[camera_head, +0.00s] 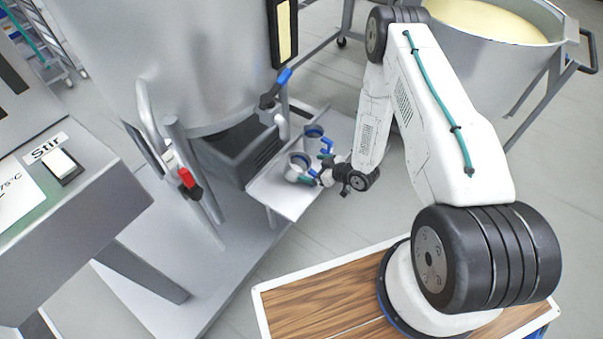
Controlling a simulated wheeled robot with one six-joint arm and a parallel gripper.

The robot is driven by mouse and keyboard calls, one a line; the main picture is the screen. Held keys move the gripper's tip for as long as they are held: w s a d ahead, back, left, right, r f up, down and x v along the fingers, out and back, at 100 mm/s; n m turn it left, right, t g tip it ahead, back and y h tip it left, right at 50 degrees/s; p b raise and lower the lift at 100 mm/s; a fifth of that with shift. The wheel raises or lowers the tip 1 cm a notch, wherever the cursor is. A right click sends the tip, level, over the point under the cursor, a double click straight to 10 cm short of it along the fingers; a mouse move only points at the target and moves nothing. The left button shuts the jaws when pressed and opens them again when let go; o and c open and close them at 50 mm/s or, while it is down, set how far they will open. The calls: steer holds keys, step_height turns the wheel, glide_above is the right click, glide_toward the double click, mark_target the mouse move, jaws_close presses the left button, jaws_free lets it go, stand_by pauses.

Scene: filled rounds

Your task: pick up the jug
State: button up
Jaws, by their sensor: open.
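Two small metal jugs stand on a grey shelf (288,199) beside the large steel vessel. The nearer jug (296,168) has a pale rim and a teal part low at its right, which looks like its handle. The farther jug (314,142) has a blue inside and a blue handle on its right side. My gripper (322,174) is open, just right of the nearer jug at handle height. It is small and dark here, and I cannot tell whether its jaws are around the teal handle or touch it.
The steel vessel (175,60) with a blue-handled valve (275,88) rises left of the shelf. A control panel (60,190) is at left. A vat of yellow liquid (485,20) stands at upper right. The shelf's front is clear.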

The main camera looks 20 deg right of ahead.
mark_target(302, 165)
steer(key=x, duration=0.6)
steer(key=shift+w, duration=0.4)
steer(key=c, duration=1.2)
steer(key=shift+o, duration=0.2)
